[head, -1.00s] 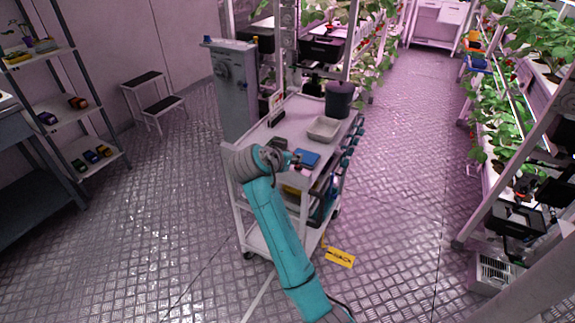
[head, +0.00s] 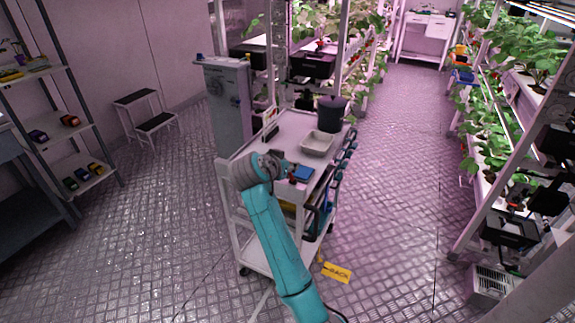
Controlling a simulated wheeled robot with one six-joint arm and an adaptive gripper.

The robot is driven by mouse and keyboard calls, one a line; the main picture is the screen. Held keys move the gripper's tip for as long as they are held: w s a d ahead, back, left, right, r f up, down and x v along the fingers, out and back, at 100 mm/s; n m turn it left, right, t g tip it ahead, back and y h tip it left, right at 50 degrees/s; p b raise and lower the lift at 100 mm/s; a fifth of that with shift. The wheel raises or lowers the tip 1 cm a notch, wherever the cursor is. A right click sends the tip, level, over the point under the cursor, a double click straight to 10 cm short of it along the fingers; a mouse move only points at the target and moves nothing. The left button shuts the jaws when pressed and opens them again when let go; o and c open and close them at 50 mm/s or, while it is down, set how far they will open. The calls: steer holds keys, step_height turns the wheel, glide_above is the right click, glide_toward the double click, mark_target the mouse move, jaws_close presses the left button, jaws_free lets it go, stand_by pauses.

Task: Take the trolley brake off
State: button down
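The white trolley (head: 246,215) stands in the middle of the floor, in front of the berry racks. My teal arm reaches up to its near end, and my gripper (head: 286,168) is over the near part of its top. The gripper is small and partly hidden by my wrist, so I cannot tell whether its fingers are open or shut. A yellow tag (head: 337,272) with dark lettering is low beside the trolley's near right corner. The brake itself I cannot make out.
On the trolley top are a pale tray (head: 317,143), a dark pot (head: 332,113) and a blue item (head: 303,174). A grey cabinet (head: 225,100) stands close behind on the left, with a step stool (head: 147,112) further left. The right aisle floor is clear up to the plant rack (head: 487,150).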

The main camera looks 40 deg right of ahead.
steer(key=shift+r, duration=0.3)
steer(key=c, duration=0.8)
jaws_free()
steer(key=shift+f, duration=0.1)
steer(key=shift+a, duration=0.1)
steer(key=v, duration=1.2)
